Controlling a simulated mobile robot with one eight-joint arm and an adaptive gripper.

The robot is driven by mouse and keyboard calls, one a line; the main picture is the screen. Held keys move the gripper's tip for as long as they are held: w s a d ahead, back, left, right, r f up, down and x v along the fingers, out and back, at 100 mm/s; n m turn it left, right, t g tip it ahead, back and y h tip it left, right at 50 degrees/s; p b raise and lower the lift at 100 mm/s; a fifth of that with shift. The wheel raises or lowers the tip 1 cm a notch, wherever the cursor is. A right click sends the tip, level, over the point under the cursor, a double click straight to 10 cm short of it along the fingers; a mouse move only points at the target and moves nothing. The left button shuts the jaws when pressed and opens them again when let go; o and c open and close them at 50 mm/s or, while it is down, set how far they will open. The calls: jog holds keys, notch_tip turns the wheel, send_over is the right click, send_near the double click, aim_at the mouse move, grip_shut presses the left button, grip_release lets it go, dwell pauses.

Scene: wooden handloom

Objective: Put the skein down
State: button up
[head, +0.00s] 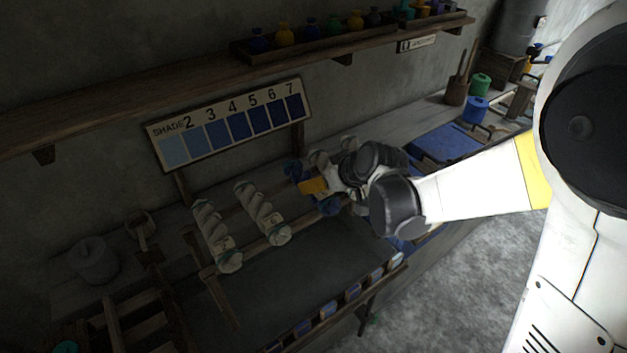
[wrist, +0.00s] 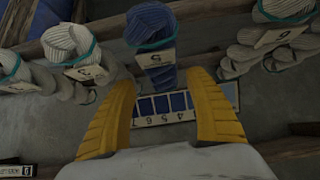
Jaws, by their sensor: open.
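The blue skein (wrist: 150,25) has a teal tie and a white number tag. In the wrist view its lower end lies between and just beyond my fingertips, with a gap on each side. In the head view the blue skein (head: 328,206) lies across the wooden rack, partly hidden by my gripper (head: 314,186). My gripper (wrist: 162,80) is open, its two yellow fingers apart. I cannot tell from these views how firmly the skein rests on the rails.
Pale skeins (head: 262,212) lie on the rack to the left; tagged pale skeins (wrist: 70,45) flank the blue one. The shade board (head: 230,122) stands behind the rack. A shelf (head: 200,75) with several bottles runs above. Blue cloth (head: 447,143) lies on the bench to the right.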

jog(key=b+x, duration=0.2)
jog(key=x, duration=0.4)
jog(key=shift+a+f, duration=0.1)
jog(key=shift+f, duration=0.05)
jog(key=c, duration=1.1)
jog(key=shift+c, duration=0.2)
